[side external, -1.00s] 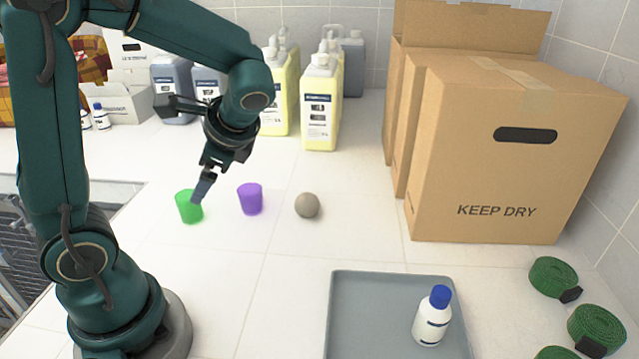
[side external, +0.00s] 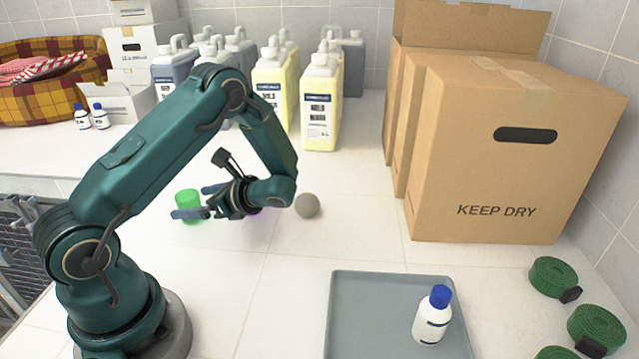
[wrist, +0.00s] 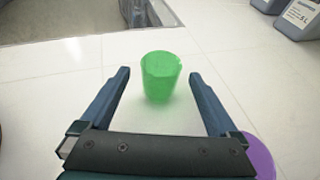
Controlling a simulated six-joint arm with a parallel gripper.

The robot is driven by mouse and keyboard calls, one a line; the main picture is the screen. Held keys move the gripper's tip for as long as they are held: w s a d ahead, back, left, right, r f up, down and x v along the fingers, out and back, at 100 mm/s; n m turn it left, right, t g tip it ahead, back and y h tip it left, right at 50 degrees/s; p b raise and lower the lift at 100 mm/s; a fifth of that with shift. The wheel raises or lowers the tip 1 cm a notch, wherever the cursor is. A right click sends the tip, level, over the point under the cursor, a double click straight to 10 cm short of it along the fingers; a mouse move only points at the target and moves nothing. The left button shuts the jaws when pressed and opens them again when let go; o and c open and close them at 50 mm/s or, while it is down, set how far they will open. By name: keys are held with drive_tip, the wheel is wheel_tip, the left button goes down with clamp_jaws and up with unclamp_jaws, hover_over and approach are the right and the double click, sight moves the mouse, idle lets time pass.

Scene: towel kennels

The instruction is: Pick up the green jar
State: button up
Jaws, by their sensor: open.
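The green jar (side external: 188,203) stands upright on the white tiled surface at the left, partly behind my gripper in the side view. In the wrist view the green jar (wrist: 161,77) is ahead of the fingertips, centred in the gap between them. My gripper (side external: 193,201) is low, roughly level and open, its fingers pointing left toward the jar. In the wrist view my gripper (wrist: 158,72) holds nothing, and a clear gap shows on each side of the jar. Exact contact with the jar cannot be told from the side view.
A purple object (wrist: 259,155) is beside my gripper and mostly hidden in the side view. A grey-brown ball (side external: 307,205) lies right of my wrist. A grey tray (side external: 345,315) holds a white bottle (side external: 430,325). Cardboard boxes (side external: 500,160) and jugs (side external: 320,100) stand behind.

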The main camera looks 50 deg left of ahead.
drive_tip(key=shift+x, duration=1.2)
drive_tip(key=shift+c, duration=0.3)
drive_tip(key=c, duration=1.4)
drive_tip(key=shift+o, duration=0.2)
drive_tip(key=shift+r, duration=0.15)
